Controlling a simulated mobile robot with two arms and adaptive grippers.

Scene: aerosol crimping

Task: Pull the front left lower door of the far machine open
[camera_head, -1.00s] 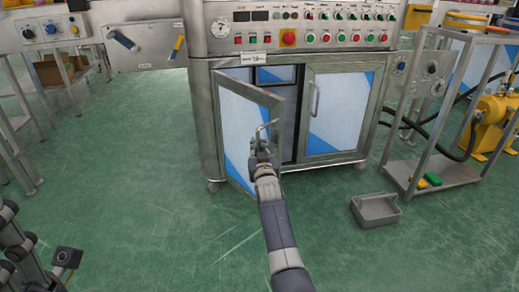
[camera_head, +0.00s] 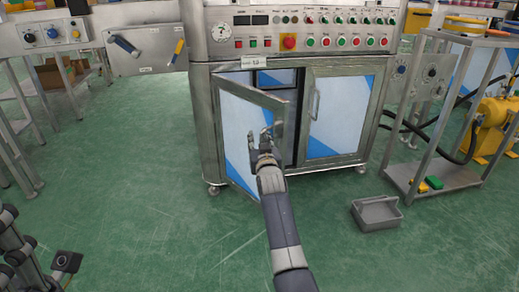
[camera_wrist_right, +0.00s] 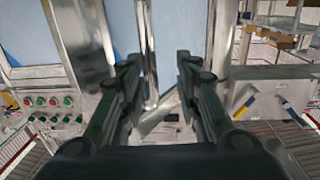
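The far machine's front left lower door (camera_head: 240,125) is ajar, hinged on its left, with its free right edge swung out toward me. It has a steel frame and a blue and white panel. My right gripper (camera_head: 268,133) is in front of the door near its free edge. In the right wrist view, my right gripper (camera_wrist_right: 157,72) is open, its two dark fingers apart. A thin metal bar, seemingly the door handle (camera_wrist_right: 149,55), shows between the fingers; I cannot tell whether they touch it. Dark parts of my left arm show at lower left, without clear fingers.
The right lower door (camera_head: 340,110) is shut, with a vertical handle. The control panel (camera_head: 310,30) is above. A grey bin (camera_head: 377,213) lies on the floor at right, beside a steel rack (camera_head: 450,180). The green floor left of the door is clear.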

